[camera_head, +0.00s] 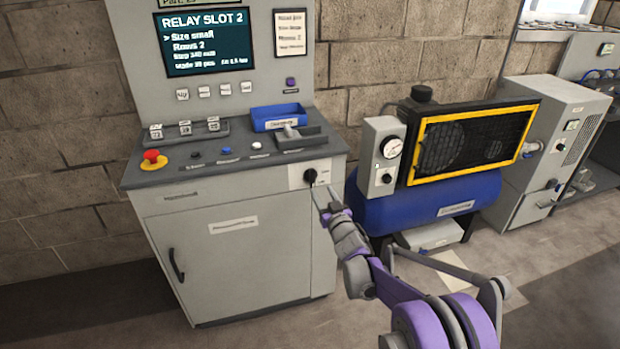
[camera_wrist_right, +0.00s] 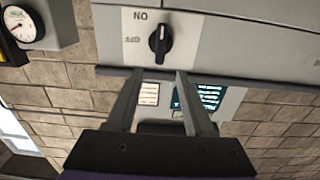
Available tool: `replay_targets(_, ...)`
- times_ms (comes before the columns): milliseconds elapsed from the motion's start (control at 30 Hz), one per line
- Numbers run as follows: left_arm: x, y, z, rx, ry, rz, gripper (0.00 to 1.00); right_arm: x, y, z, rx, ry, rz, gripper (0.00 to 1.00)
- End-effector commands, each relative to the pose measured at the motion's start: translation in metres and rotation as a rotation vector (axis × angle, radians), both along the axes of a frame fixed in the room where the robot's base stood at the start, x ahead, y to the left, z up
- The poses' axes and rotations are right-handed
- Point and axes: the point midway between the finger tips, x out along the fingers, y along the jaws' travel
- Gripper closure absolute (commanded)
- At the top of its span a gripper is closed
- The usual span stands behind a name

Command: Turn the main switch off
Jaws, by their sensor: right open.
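The main switch is a black rotary knob on a light plate at the right end of the grey cabinet's front, below the worktop. The knob (camera_head: 310,176) shows in the head view just beyond my right gripper (camera_head: 321,193). In the upside-down right wrist view, the knob (camera_wrist_right: 160,43) stands upright in the picture, its pale mark toward the top edge. The ON label is above left of it and the OFF label directly left. My right gripper (camera_wrist_right: 158,76) is open and empty, its fingertips short of the knob and lined up with it. My left gripper is out of view.
The grey cabinet (camera_head: 245,262) carries a red emergency button (camera_head: 151,156), a blue tray (camera_head: 281,117) and a screen (camera_head: 204,42). Right of it stands a blue compressor (camera_head: 440,208) with a gauge box (camera_head: 383,155), close to my right arm. Floor in front is clear.

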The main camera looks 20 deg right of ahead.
Motion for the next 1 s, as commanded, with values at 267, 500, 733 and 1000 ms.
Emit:
replay_targets(267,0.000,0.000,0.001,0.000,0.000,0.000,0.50,0.053,0.003,0.000,0.001,0.001,0.000,0.47)
replay_targets(500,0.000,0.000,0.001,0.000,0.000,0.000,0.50,0.086,0.003,0.000,0.000,0.002,-0.001,0.47)
replay_targets(733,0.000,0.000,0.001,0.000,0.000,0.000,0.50,0.095,0.004,0.001,0.000,0.002,-0.001,0.47)
replay_targets(1000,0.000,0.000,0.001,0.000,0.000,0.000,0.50,0.094,0.004,0.000,0.000,0.002,-0.001,0.64)
